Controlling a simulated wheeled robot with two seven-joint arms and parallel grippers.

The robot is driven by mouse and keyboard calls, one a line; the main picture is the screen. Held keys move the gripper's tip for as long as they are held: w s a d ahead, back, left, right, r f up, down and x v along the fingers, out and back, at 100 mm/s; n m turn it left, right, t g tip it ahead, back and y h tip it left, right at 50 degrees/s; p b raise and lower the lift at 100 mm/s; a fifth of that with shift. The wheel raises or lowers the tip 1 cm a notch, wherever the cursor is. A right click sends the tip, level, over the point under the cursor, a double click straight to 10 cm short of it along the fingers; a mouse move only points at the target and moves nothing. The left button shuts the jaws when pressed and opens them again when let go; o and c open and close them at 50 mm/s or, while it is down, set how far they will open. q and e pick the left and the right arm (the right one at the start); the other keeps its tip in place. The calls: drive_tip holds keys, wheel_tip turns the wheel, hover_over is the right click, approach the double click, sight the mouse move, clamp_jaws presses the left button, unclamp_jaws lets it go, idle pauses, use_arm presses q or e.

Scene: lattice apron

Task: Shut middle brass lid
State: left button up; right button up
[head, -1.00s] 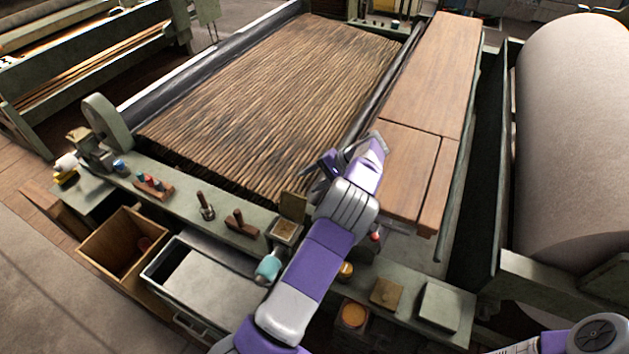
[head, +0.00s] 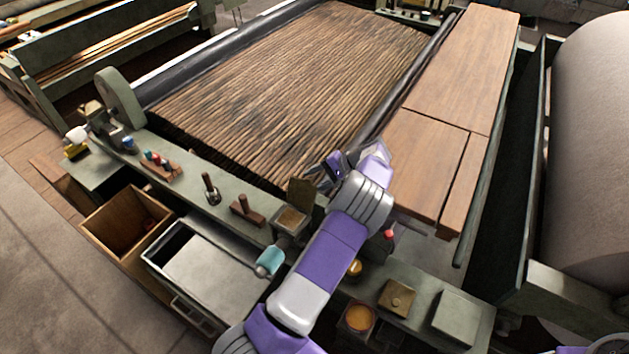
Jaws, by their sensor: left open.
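A small box (head: 291,218) on the green-grey bench has its brass-brown lid (head: 300,193) standing up, open, at its far edge. Another small brass box (head: 397,298) farther right on the bench has its lid down. My left forearm crosses the bench between them and may hide more there, so I cannot tell for sure which lid is the middle one. My left gripper (head: 326,168) is open and empty, just beyond and right of the raised lid, over the edge of the slatted bed; contact with the lid cannot be seen. My right gripper is out of view.
A wooden bin (head: 125,225) and an open drawer (head: 205,275) lie in front.

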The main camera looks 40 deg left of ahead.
use_arm(q)
drive_tip(key=shift+s+a+f, duration=0.25)
drive_tip(key=shift+a+f, duration=0.1)
drive_tip(key=shift+a, duration=0.1)
clamp_jaws()
